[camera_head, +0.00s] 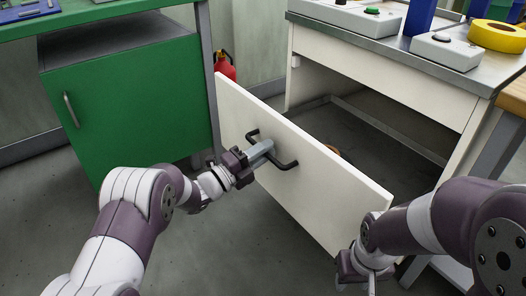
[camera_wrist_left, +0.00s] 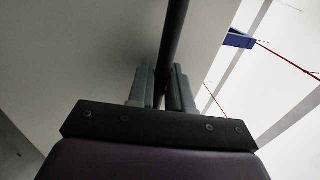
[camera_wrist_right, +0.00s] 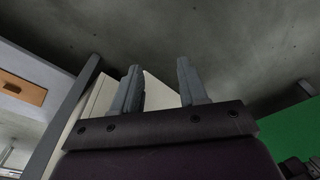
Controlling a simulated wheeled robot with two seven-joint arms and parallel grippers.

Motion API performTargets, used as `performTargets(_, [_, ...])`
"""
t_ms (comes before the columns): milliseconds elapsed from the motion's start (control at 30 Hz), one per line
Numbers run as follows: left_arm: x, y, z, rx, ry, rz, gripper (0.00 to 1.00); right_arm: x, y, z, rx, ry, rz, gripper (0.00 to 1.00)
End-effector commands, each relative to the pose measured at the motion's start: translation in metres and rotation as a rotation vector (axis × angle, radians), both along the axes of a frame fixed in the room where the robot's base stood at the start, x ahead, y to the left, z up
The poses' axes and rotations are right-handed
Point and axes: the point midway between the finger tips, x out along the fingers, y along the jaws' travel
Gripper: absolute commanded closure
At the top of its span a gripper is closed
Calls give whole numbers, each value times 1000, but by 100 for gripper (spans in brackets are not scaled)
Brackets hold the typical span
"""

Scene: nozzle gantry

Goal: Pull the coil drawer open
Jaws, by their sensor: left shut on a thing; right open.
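The coil drawer (camera_head: 325,185) has a white front panel with a black bar handle (camera_head: 286,165). It stands pulled well out of the white cabinet, and its dark inside shows behind the panel. My left gripper (camera_head: 262,150) is at the handle. In the left wrist view its fingers (camera_wrist_left: 163,88) are closed around the dark bar (camera_wrist_left: 174,40), with the pale panel behind. My right gripper (camera_head: 368,283) hangs low near the panel's right end, its fingertips partly cut off. In the right wrist view its fingers (camera_wrist_right: 160,85) are apart with nothing between them.
A green cabinet (camera_head: 130,100) stands at the left, with a red fire extinguisher (camera_head: 224,66) behind the drawer panel. On the white cabinet's top (camera_head: 400,45) are a button box (camera_head: 446,48) and a yellow roll (camera_head: 497,36). An orange-brown object (camera_head: 333,150) shows partly inside the drawer. Floor in front is bare.

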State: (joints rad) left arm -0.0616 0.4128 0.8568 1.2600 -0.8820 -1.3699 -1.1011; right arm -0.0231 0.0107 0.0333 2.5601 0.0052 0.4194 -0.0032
Motion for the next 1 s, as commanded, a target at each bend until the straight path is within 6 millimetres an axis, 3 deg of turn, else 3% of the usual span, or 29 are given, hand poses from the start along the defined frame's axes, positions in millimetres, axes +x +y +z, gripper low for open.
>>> performTargets(367, [0, 0, -1, 0, 2, 1, 100, 0, 0, 0, 0, 0, 0, 57])
performTargets(400, [0, 0, -1, 0, 2, 1, 74, 0, 0, 0, 0, 0, 0, 57])
performTargets(433, [0, 0, 0, 1, 1, 1, 66, 0, 0, 0, 0, 0, 0, 57])
performTargets(767, [-2, 3, 1, 0, 0, 1, 66, 0, 0, 3, 0, 0, 0, 57])
performTargets(867, [-11, 16, 1, 0, 3, 3, 66, 0, 0, 13, 0, 0, 0, 57])
performTargets(1000, [-32, 47, -5, -1, 5, 6, 66, 0, 0, 32, 0, 0, 0, 57])
